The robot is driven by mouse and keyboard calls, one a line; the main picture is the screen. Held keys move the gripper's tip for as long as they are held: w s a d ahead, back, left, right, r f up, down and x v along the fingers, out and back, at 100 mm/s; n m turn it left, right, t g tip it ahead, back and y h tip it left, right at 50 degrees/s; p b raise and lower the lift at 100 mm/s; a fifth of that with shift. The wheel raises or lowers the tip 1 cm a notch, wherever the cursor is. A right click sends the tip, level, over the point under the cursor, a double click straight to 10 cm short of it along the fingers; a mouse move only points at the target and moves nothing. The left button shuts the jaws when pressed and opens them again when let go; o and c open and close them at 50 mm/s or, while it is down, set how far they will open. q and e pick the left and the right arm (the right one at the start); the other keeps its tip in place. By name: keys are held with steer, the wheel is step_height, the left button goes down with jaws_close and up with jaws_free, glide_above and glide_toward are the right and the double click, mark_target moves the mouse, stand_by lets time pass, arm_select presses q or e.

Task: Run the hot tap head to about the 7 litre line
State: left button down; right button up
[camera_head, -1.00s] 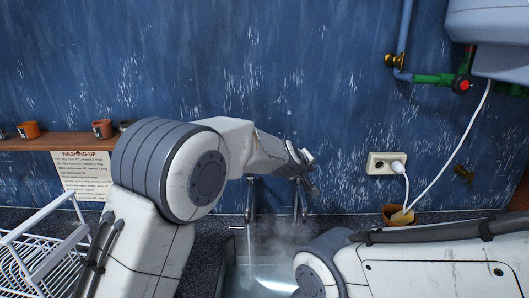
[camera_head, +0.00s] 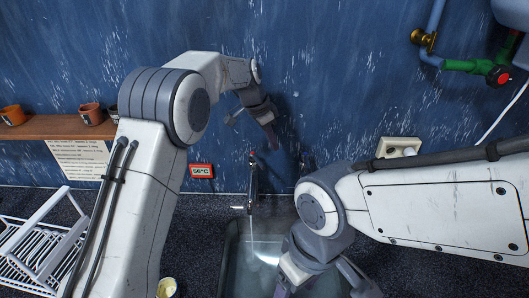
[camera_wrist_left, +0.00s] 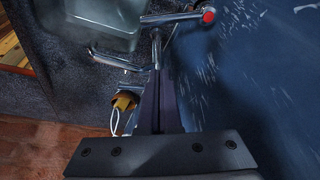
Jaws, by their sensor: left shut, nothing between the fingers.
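The red-marked tap (camera_head: 252,170) stands at the back of the sink, and a thin water stream (camera_head: 251,228) falls from it. In the left wrist view its red-ended head (camera_wrist_left: 207,15) is at the top, beyond my fingers. A second tap (camera_head: 306,164) is partly hidden by my right arm. The sink (camera_head: 228,262) holds water; no litre line is readable. My left gripper (camera_head: 268,130) is shut and empty above the taps, and also shows in the left wrist view (camera_wrist_left: 158,75). My right gripper (camera_head: 318,291) is over the sink, its fingertips cut off or unclear.
A red temperature display (camera_head: 201,171) reads about 56°C on the wall. A white rack (camera_head: 40,245) stands left. A shelf (camera_head: 60,128) with pots, a notice (camera_head: 80,160), a socket (camera_head: 398,147) and pipes (camera_head: 460,66) line the wall. A small pale cup (camera_head: 166,287) is at the bottom edge.

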mark_target(260, 164)
arm_select(q)
steer(key=f+p, duration=0.1)
steer(key=s+a+f, duration=0.1)
steer(key=f, duration=0.1)
steer(key=a+f+p, duration=0.1)
steer(key=shift+s+a+f+p, duration=0.15)
steer(key=shift+f+p, duration=0.05)
steer(key=shift+p, duration=0.15)
steer(key=b, duration=0.1)
steer(key=a+m+b, duration=0.1)
steer(key=b, duration=0.1)
steer(key=shift+s+f+m, duration=0.2)
steer(key=shift+f+m, duration=0.1)
steer(key=shift+f, duration=0.1)
steer(key=shift+s+a+r+m+g+b, duration=0.2)
steer(key=shift+a+m+g+b, duration=0.35)
steer(key=shift+m, duration=0.55)
steer(key=shift+s+a+b, duration=0.15)
steer(key=shift+a+b, duration=0.15)
steer(key=shift+s+a+r, duration=0.1)
steer(key=shift+a+r, duration=0.05)
steer(key=shift+r, duration=0.05)
